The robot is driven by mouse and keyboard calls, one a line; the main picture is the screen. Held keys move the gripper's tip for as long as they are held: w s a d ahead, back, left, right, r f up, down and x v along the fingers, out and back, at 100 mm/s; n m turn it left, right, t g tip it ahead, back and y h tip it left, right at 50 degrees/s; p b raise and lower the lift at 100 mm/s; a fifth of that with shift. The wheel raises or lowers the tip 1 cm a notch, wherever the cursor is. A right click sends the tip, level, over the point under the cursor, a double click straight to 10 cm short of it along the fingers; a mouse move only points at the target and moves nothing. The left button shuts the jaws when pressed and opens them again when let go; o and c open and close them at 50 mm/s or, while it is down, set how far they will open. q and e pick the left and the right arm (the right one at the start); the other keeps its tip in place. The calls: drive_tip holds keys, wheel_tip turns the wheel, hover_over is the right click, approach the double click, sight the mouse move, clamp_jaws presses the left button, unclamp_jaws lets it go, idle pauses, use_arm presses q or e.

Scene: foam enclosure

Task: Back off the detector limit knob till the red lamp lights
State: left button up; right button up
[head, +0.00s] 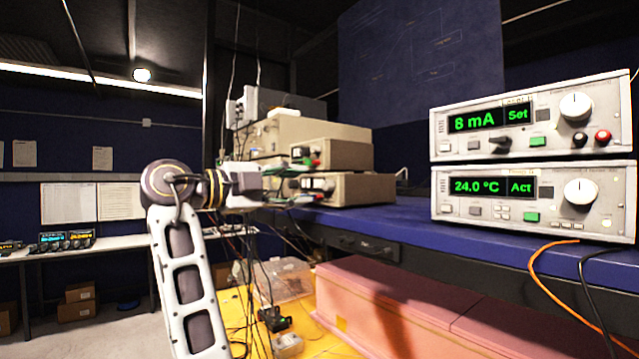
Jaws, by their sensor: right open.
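No label reading "detector limit" can be made out, and I see no lamp clearly lit red. The upper right instrument (530,118) reads "8 mA Set" and has a large white knob (575,106) and a small dark knob (500,143). The lower right instrument (530,202) reads "24.0 °C Act" and has a white knob (580,191). Beige boxes (300,132) with small green and red parts stand mid-picture, seen at an angle. My right gripper (278,186) is open in front of them, apart from the right instruments; its fingertips blend into the clutter. My left gripper is out of view.
The instruments stand on a blue bench (420,222). Pink foam blocks (400,310) lie below its front edge. Loose cables hang below the beige boxes, and an orange cable (545,265) hangs at right. A white side table (110,243) stands far left.

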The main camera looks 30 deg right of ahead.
sight(325, 186)
drive_tip(key=shift+w+d+p, duration=0.15)
drive_tip(key=shift+d+p, duration=0.3)
drive_tip(key=shift+d, duration=1.25)
drive_tip(key=shift+w+d+p, duration=0.1)
drive_tip(key=shift+d+p, duration=0.35)
drive_tip(key=shift+d, duration=1.2)
clamp_jaws()
